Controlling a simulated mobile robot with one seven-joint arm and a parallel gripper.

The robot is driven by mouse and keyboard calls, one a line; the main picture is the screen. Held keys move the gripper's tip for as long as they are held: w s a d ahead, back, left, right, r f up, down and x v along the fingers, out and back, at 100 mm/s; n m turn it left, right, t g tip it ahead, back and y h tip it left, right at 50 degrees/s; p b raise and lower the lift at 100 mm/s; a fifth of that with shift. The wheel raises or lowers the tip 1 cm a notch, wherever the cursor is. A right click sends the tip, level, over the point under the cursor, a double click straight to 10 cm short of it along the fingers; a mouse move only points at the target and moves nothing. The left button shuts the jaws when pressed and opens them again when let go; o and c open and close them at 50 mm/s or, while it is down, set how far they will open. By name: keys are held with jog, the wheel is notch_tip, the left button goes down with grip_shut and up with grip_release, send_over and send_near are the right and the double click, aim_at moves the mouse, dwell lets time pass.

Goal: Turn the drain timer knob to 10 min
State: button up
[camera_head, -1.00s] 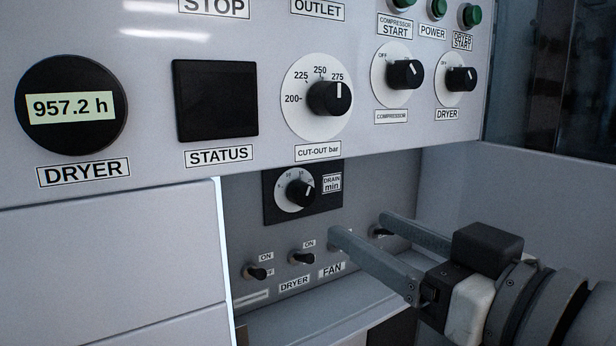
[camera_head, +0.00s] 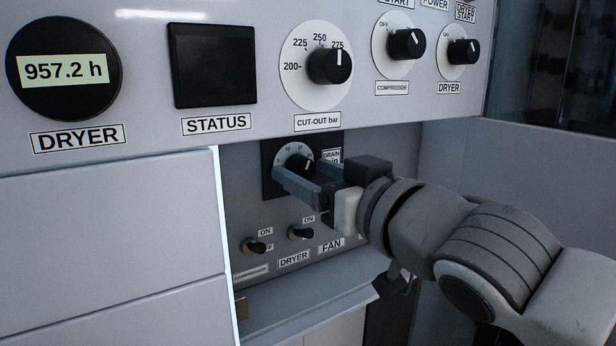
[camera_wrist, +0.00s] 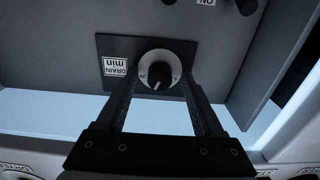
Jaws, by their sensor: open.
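The drain timer knob (camera_head: 302,163) is a small black knob on a pale round dial, set in a dark plate under the CUT-OUT dial. In the head view its pointer seems to lean up and right; the dial numbers are too small to read. My gripper (camera_head: 298,168) is open in front of the dial, its near finger covering the dial's lower part. In the wrist view the knob (camera_wrist: 158,79) lies between the two spread fingers, with a gap on each side. That view is upside down, and the white pointer mark points downward there. I cannot tell how far the fingertips reach around the knob.
The DRAIN min label (camera_wrist: 117,68) is beside the dial. Toggle switches, such as the one marked DRYER (camera_head: 301,233), sit below my gripper. The large CUT-OUT knob (camera_head: 330,65) is on the panel above. A ledge (camera_head: 310,293) runs below the recess.

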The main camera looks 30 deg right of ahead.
jog(key=shift+w, duration=0.3)
grip_shut()
dwell(0.3)
